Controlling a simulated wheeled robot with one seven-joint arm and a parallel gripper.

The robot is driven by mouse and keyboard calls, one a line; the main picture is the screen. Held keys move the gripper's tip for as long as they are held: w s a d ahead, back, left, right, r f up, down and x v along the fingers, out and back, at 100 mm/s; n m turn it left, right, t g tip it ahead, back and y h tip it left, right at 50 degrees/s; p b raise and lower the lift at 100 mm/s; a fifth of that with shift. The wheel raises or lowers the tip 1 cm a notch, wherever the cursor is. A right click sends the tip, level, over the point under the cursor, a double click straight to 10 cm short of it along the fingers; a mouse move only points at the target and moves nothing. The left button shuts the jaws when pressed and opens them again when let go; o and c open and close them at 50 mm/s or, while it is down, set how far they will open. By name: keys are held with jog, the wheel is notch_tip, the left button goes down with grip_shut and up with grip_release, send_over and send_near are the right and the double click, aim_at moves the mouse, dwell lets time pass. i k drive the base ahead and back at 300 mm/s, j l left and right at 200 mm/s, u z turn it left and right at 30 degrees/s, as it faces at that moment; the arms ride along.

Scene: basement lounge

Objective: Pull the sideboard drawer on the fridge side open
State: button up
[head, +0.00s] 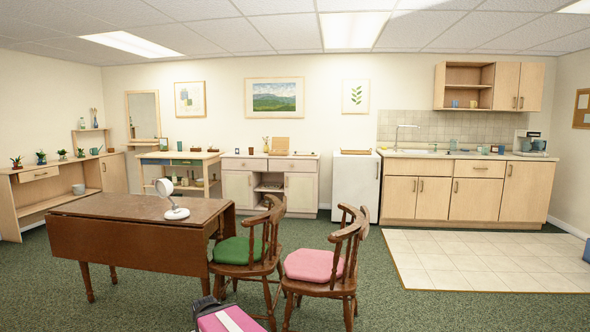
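The pale sideboard (270,188) stands against the far wall, between a console table on its left and the white fridge (355,187) on its right. It has a drawer at the upper left (242,164) and one at the upper right (300,165), with open shelves between and doors below. The upper-right drawer is on the fridge side, and both drawers look shut. A small plant, a dark cup and a wooden board stand on top.
A brown drop-leaf table (140,211) with a white lamp (173,200) stands in front at left. Chairs with a green cushion (238,251) and a pink cushion (314,265) stand before the sideboard. Tiled floor (480,258) at right is clear.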

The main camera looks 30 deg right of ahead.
aim_at(284, 165)
jog(key=z, duration=0.65)
jog(key=l+z, duration=0.3)
jog(key=i+l+z, duration=0.1)
jog(key=l+z, duration=0.25)
jog(key=i+l+z, duration=0.15)
jog(key=l+z, duration=0.15)
jog(key=i+l+z, duration=0.15)
jog(key=l+z, duration=0.15)
jog(key=i+l+z, duration=1.05)
jog(key=i+u, duration=0.3)
jog(key=i, duration=0.4)
jog(key=i+l+u, duration=0.35)
jog(key=i, duration=0.3)
jog(key=i+j+u, duration=0.2)
jog(key=i+u, duration=0.15)
jog(key=i, duration=0.25)
jog(key=i+u, duration=0.35)
jog(key=i, duration=0.25)
jog(key=i+l+u, duration=0.15)
jog(key=i+u, duration=0.2)
jog(key=i, duration=0.25)
jog(key=i+j+u, duration=0.2)
jog(key=i+u, duration=0.2)
jog(key=i, duration=0.25)
jog(key=i+u, duration=0.4)
jog(key=i, duration=0.2)
jog(key=i+l+u, duration=0.2)
jog(key=i+u, duration=0.2)
jog(key=i, duration=0.25)
